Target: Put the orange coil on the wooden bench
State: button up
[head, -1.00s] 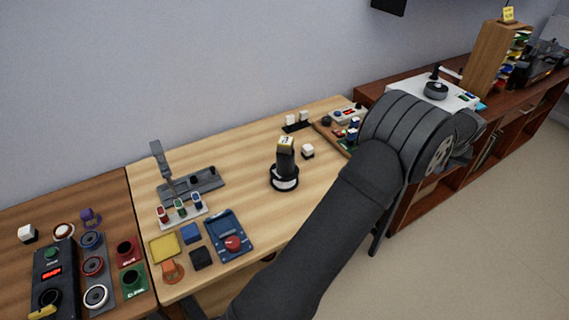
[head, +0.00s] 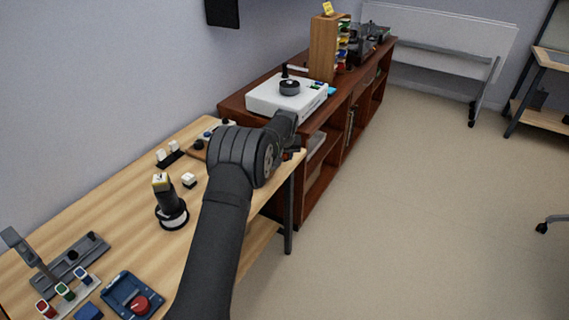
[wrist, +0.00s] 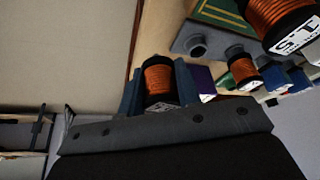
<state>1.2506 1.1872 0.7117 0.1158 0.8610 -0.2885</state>
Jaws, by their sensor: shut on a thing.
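In the wrist view an orange coil (wrist: 158,78) with black ends sits between the two blue-grey fingers of my gripper (wrist: 158,88). My gripper is shut on it. In the head view my gripper (head: 290,152) is mostly hidden behind my wrist, with a small orange patch showing beside it. It is near the right end of the wooden bench (head: 115,205), close to the dark red cabinet. The light wooden bench runs along the wall from lower left.
A board with several parts (head: 205,142) lies at the bench's right end; the wrist view shows another large orange coil (wrist: 278,14) close by. A black joystick (head: 170,208) and white switches (head: 168,154) stand on the bench. A white device (head: 285,98) sits on the cabinet (head: 325,125).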

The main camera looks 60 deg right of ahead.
aim_at(285, 159)
jog(key=shift+f, duration=1.95)
jog(key=shift+f, duration=0.15)
jog(key=o, duration=0.8)
jog(key=shift+a+r, duration=0.1)
jog(key=shift+r, duration=0.45)
jog(key=v, duration=1.1)
